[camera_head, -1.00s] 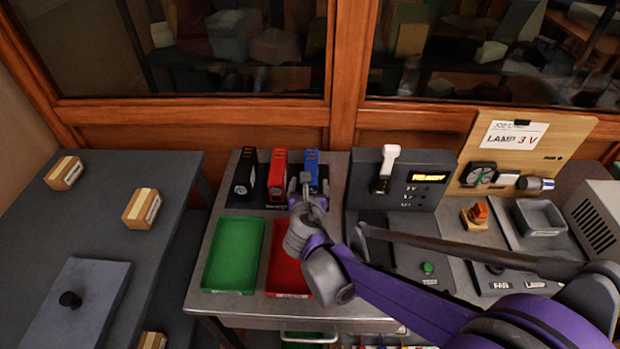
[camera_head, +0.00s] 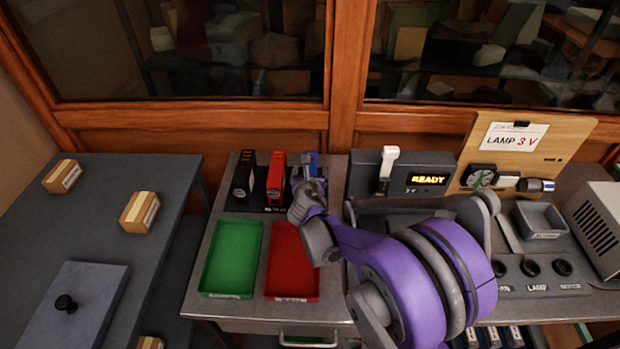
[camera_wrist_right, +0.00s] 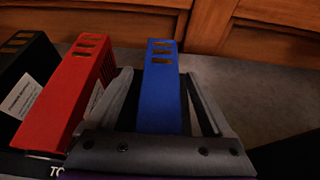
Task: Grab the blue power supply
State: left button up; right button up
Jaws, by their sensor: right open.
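The blue power supply (camera_head: 311,160) stands at the right end of a row of three on the bench, mostly hidden behind my right gripper (camera_head: 307,178) in the head view. In the right wrist view the blue power supply (camera_wrist_right: 161,90) is upright between the two open fingers of my right gripper (camera_wrist_right: 160,100). One finger is on each side of it; I cannot tell whether either touches it. The red power supply (camera_head: 276,175) stands just to its left, close to the left finger. My left gripper is not in view.
A black power supply (camera_head: 243,176) stands left of the red one. A green tray (camera_head: 217,294) and a red tray (camera_head: 291,298) lie in front. A grey console (camera_head: 416,163) with a READY display is to the right. A wooden wall with windows rises behind.

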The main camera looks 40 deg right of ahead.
grip_shut()
dwell(0.4)
dwell(1.0)
